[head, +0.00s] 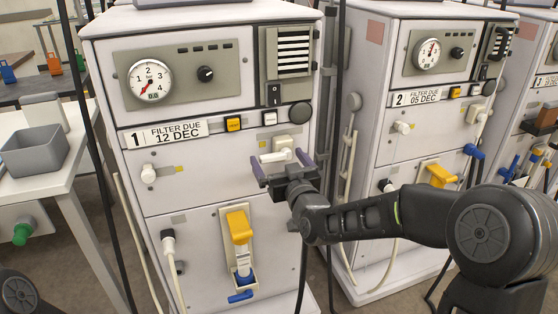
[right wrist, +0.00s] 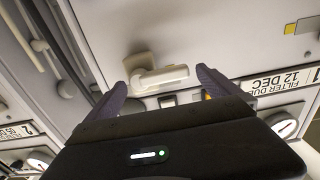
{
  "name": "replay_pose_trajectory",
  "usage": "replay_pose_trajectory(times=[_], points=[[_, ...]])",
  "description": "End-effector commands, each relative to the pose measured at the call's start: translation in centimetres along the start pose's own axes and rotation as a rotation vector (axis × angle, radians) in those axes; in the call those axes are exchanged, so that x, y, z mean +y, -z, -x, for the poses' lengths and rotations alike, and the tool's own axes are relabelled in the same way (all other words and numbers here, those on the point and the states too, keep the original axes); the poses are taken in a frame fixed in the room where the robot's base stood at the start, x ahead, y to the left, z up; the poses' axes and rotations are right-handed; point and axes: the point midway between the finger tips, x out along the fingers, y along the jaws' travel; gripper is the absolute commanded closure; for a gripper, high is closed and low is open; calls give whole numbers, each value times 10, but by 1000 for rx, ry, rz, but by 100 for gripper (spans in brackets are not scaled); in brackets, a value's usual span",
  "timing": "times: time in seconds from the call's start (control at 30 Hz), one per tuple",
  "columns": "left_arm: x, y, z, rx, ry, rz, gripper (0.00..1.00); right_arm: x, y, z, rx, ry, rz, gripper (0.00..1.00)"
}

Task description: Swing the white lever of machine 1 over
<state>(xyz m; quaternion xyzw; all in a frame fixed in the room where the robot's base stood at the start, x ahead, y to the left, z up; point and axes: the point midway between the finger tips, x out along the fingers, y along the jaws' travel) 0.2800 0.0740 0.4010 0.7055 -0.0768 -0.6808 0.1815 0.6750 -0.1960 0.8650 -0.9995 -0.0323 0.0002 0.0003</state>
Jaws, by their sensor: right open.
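Machine 1 (head: 190,190) is the white cabinet at the left centre of the head view, labelled "1 FILTER DUE 12 DEC". Its white lever (head: 276,156) sits on a pale mount at the right of its front and lies roughly level, pointing left. My right gripper (head: 281,165) is open in front of the lever, one purple finger to each side. In the right wrist view the lever (right wrist: 162,78) shows between the spread fingertips, with a gap at each side. Whether a finger touches it, I cannot tell. My left gripper is out of view.
A yellow-handled lever (head: 240,228) and a white hose connector (head: 168,240) are lower on machine 1; a white tap (head: 149,173) is at its left. Machine 2 (head: 385,150) stands close at right, behind my right arm. A grey bin (head: 35,150) is on the left table.

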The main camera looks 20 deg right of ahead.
Motion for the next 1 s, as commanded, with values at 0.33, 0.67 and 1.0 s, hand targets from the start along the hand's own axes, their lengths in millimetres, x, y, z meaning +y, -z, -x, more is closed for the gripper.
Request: replay_pose_trajectory(times=[0.33, 0.67, 1.0], points=[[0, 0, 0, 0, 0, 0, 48, 0, 0, 0, 0, 0, 0, 25], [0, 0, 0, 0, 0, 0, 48, 0, 0, 0, 0, 0, 0, 52], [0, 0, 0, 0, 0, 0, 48, 0, 0, 0, 0, 0, 0, 80]])
